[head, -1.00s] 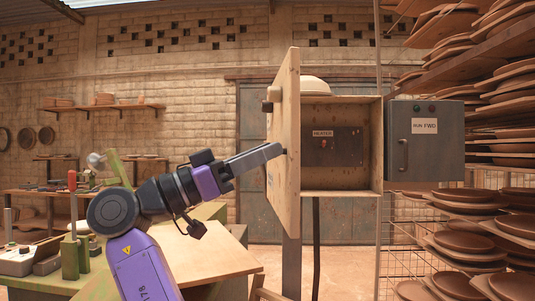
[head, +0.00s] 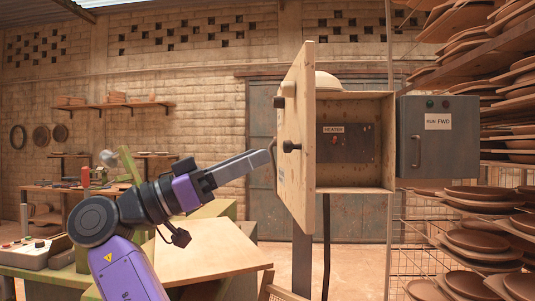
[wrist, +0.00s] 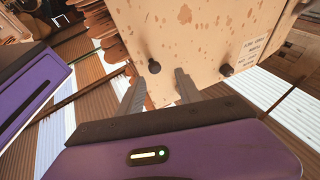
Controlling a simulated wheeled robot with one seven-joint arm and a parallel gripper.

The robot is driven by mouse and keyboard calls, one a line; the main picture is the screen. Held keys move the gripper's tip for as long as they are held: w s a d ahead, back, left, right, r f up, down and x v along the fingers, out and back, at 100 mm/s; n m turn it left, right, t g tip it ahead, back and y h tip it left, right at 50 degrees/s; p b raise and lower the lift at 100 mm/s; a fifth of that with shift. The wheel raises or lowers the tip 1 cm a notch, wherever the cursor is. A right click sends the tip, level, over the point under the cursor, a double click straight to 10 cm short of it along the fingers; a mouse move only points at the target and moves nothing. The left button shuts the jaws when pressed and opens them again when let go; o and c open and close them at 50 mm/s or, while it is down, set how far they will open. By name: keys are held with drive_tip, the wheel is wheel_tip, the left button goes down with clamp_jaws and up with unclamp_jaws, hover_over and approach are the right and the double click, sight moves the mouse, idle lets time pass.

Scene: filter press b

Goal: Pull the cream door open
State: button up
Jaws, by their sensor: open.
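The cream door (head: 299,170) stands swung open on the left side of a box cabinet (head: 391,145), showing the inside. It has two dark knobs, an upper one (head: 279,102) and a lower one (head: 290,146). My gripper (head: 272,148) is open and empty, just left of the lower knob, with a small gap. In the wrist view the speckled door face (wrist: 205,35) fills the top. One knob (wrist: 154,67) lies just beyond and between my fingertips (wrist: 155,82); the other knob (wrist: 227,70) is to the right, outside them.
A grey "RUN FWD" box (head: 437,137) with a handle stands right of the cabinet. Inside the cabinet is a dark "HEATER" panel (head: 347,143). A workbench (head: 205,252) lies below my arm. Racks of brown plates (head: 480,240) fill the right side.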

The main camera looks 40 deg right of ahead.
drive_tip(key=shift+v, duration=1.3)
